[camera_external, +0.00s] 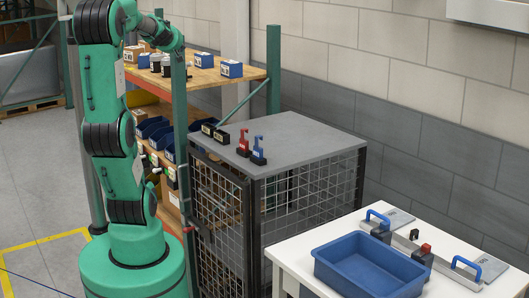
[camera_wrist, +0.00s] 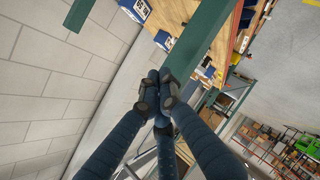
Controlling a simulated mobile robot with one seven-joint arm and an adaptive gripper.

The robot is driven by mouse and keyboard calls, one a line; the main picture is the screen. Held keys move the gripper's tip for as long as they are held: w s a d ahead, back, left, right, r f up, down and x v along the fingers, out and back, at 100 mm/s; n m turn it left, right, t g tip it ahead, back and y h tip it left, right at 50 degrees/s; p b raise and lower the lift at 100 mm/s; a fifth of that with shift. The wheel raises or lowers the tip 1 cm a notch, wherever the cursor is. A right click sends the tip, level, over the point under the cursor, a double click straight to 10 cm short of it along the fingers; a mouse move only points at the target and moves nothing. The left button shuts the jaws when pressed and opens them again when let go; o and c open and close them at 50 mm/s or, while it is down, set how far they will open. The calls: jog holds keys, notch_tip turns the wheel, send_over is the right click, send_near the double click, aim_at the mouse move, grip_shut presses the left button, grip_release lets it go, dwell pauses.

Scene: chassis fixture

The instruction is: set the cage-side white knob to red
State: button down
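My gripper (camera_wrist: 158,98) shows in the wrist view with its dark blue fingers drawn together at the tips. I see nothing held between them. In the external view my green arm is raised at the left, and the gripper cannot be made out. A small white knob (camera_external: 157,170) shows just right of my arm's lower links, near the green post and left of the cage (camera_external: 305,145). It is too small to tell its setting, and I cannot be sure it is the cage-side one. A red knob (camera_external: 188,229) sits lower, at the cage's left edge. No knob is recognisable in the wrist view.
A wooden shelf (camera_external: 205,80) with boxes and blue bins stands behind the green post (camera_external: 180,130). Red and blue padlock-like items and dark blocks stand on the cage's grey top. A white table (camera_external: 290,250) with a blue tray (camera_external: 345,283) is front right.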

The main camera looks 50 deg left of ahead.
jog(key=s+a+r+n+g+y, duration=0.1)
jog(key=s+a+r+n+y, duration=0.2)
jog(key=a, duration=0.4)
jog(key=n+g+y, duration=0.2)
jog(key=n+g, duration=0.1)
jog(key=g, duration=0.2)
send_over(158, 170)
jog(key=s+a, duration=0.1)
jog(key=s, duration=0.4)
notch_tip(158, 170, down, 29)
notch_tip(158, 170, down, 19)
jog(key=s+a+y, duration=0.2)
jog(key=s+d+f+t, duration=0.1)
jog(key=d+f, duration=0.1)
jog(key=f, duration=0.4)
jog(key=d+f+y, duration=0.1)
jog(key=d+f, duration=0.2)
jog(key=f, duration=0.3)
jog(key=s+d+f+t, duration=0.1)
jog(key=d+f, duration=0.2)
jog(key=f, duration=0.3)
jog(key=shift+s+f+t, duration=0.3)
jog(key=shift+s, duration=0.05)
jog(key=w+a+b, duration=0.2)
jog(key=w+a, duration=0.3)
jog(key=a, duration=0.1)
jog(key=shift+w+r, duration=0.15)
jog(key=shift+r, duration=0.05)
